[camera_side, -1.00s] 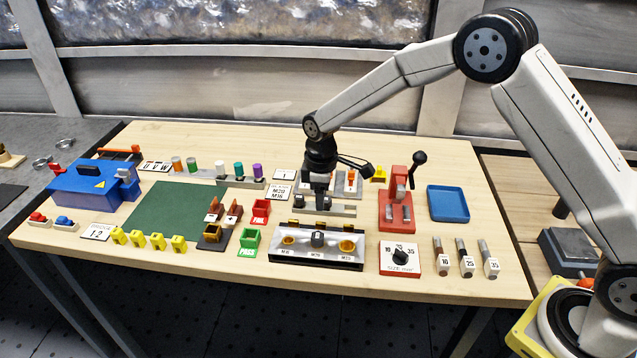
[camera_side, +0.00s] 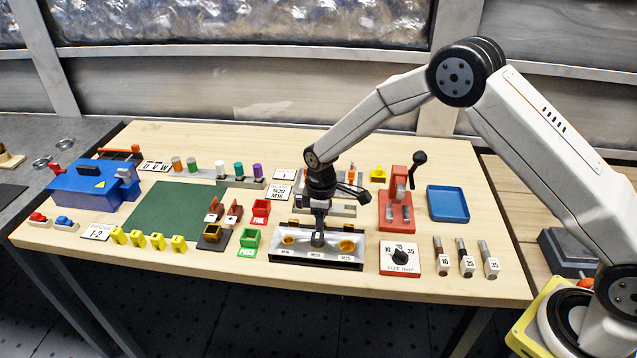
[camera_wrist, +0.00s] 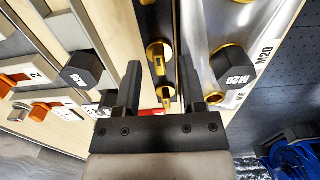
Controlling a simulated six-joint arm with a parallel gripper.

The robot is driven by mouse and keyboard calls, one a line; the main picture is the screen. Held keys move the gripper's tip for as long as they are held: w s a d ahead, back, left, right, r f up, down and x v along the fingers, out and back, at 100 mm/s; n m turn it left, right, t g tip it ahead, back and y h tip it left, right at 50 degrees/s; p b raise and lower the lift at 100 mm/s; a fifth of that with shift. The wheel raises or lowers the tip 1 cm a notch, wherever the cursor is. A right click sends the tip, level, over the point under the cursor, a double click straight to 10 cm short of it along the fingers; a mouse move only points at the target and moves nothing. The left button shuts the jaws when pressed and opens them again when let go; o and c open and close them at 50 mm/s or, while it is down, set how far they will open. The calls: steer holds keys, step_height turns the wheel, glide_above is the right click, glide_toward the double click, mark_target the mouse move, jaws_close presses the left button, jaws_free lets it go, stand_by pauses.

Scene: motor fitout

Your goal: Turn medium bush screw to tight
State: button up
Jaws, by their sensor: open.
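The medium bush screw (camera_wrist: 158,54) is a small gold screw with a flat raised head. It sits in the middle of a dark strip beside the M20 position of the silver gland plate (camera_wrist: 268,20). My gripper (camera_wrist: 160,68) is open, its two black fingers on either side of this screw in the wrist view, with gaps visible. I cannot tell whether the tips are down at its height. Another gold screw (camera_wrist: 166,93) shows lower between the fingers. In the side view my gripper (camera_side: 319,224) is at the plate's middle and hides the medium screw.
A dark hexagonal M20 plug (camera_wrist: 232,66) stands on the plate close to my right finger. Another dark hexagonal plug (camera_wrist: 83,70) is at left. A size dial (camera_side: 400,257) and red press (camera_side: 396,208) stand to the right of the plate.

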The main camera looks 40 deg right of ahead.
steer(key=shift+f, duration=0.4)
jaws_close()
